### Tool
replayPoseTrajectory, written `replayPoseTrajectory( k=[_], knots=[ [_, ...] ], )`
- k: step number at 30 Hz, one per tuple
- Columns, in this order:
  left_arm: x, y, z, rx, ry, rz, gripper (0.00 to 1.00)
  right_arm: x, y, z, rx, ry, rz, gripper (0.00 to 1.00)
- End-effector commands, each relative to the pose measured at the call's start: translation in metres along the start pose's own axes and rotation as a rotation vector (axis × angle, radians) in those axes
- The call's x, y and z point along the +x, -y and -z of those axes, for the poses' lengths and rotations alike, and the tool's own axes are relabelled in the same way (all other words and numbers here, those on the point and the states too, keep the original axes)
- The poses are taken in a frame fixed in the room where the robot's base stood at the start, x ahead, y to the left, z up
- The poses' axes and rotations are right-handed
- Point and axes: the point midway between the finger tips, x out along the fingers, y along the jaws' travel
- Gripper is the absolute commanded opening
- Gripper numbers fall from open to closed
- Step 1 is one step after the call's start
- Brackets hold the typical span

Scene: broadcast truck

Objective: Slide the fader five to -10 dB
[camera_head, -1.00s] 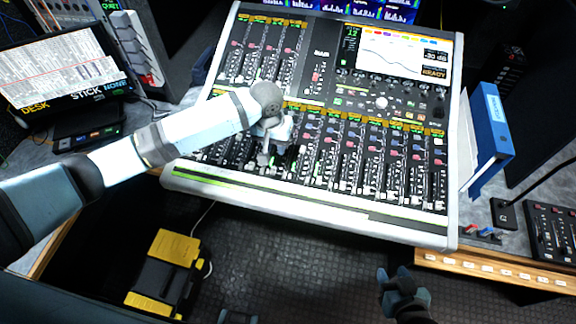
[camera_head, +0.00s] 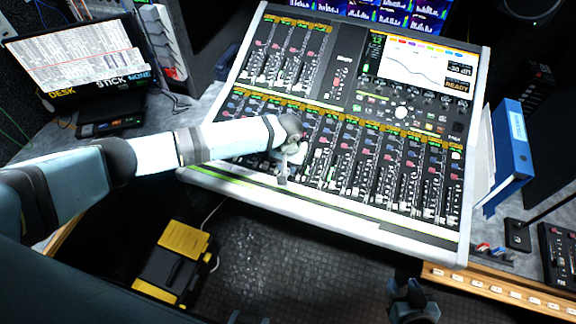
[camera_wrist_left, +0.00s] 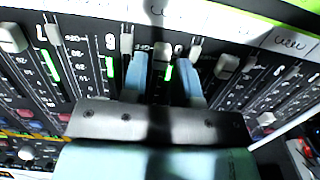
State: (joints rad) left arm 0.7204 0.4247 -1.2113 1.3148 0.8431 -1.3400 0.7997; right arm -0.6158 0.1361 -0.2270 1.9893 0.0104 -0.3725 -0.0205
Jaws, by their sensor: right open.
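The mixing console (camera_head: 330,215) stands in the middle of the head view, with a lower bank of faders along its front. My left gripper (camera_head: 283,175) is low over this bank, near the console's front edge. In the left wrist view its two blue fingers (camera_wrist_left: 163,85) are apart, one on each side of a light fader cap (camera_wrist_left: 162,53). Gaps seem to show beside the cap; touch cannot be told. The channel number beside it is partly hidden, but 6 and 7 mark channels to its left. My right gripper (camera_head: 413,300) is open and empty below the console's front edge.
A lit screen (camera_head: 425,65) is at the console's upper right. Neighbouring fader caps (camera_wrist_left: 227,66) stand close beside the fingers. A blue binder (camera_head: 511,150) is to the right, a laptop-like display (camera_head: 75,60) to the left. A yellow-black case (camera_head: 180,255) lies on the floor.

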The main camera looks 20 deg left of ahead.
Motion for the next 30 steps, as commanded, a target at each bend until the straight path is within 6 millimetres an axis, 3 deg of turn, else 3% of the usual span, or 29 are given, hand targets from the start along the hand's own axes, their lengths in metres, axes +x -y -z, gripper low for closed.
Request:
replayPoseTrajectory(
  k=[12, 16, 21, 30],
  knots=[
    [0.009, 0.000, 0.000, 0.000, -0.001, 0.000, 0.28, 0.000, 0.001, 0.001, 0.000, -0.001, 0.003, 0.43],
    [0.009, 0.000, 0.000, 0.000, -0.001, 0.000, 0.00, -0.001, 0.002, 0.001, 0.000, -0.001, 0.004, 0.43],
    [0.009, 0.000, 0.001, 0.000, -0.001, 0.000, 0.00, -0.001, 0.002, 0.002, 0.000, -0.002, 0.004, 0.43],
    [0.002, -0.001, 0.047, -0.002, -0.002, -0.001, 0.00, 0.001, 0.002, -0.001, 0.000, -0.001, 0.005, 0.43]
  ],
)
